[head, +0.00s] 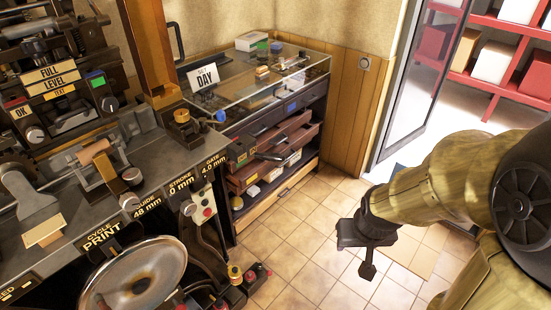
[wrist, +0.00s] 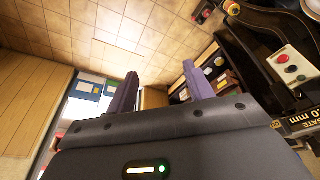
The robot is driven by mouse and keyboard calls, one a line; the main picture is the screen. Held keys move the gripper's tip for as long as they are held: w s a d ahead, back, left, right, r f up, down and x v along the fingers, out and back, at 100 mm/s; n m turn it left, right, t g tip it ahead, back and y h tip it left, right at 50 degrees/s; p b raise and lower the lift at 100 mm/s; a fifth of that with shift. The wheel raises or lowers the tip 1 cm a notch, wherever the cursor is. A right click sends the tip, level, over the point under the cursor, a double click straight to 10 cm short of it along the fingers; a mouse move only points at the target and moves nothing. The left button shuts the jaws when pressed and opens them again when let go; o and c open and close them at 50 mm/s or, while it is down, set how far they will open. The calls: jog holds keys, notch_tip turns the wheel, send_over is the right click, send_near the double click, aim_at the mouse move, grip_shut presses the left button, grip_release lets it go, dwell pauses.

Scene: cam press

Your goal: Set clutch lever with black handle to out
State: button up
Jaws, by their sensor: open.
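My gripper (head: 362,255) hangs over the tiled floor, to the right of and apart from the lever. In the wrist view my gripper (wrist: 160,85) has its two fingers spread, with nothing between them. I cannot make out the lever clearly in the wrist view.
The press bench (head: 150,160) with its large round wheel (head: 135,280) fills the left. A glass-topped drawer cabinet (head: 290,135) stands behind, with drawers pulled out. The tiled floor (head: 310,240) between is open.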

jog(key=w+f+n+t+b, duration=0.2)
jog(key=w+f+n+t, duration=0.15)
jog(key=w, duration=0.45)
jog(key=n+t+y+b, duration=0.7)
jog(key=n+y, duration=0.4)
jog(key=n, duration=0.8)
send_near(279, 161)
jog(key=v, duration=0.5)
jog(key=shift+s+a, duration=0.1)
jog(key=shift+s, duration=0.2)
jog(key=shift+w, duration=0.1)
jog(key=p+x, duration=0.2)
jog(key=x, duration=1.5)
jog(key=shift+w, duration=0.25)
jog(key=shift+c, duration=0.2)
grip_shut()
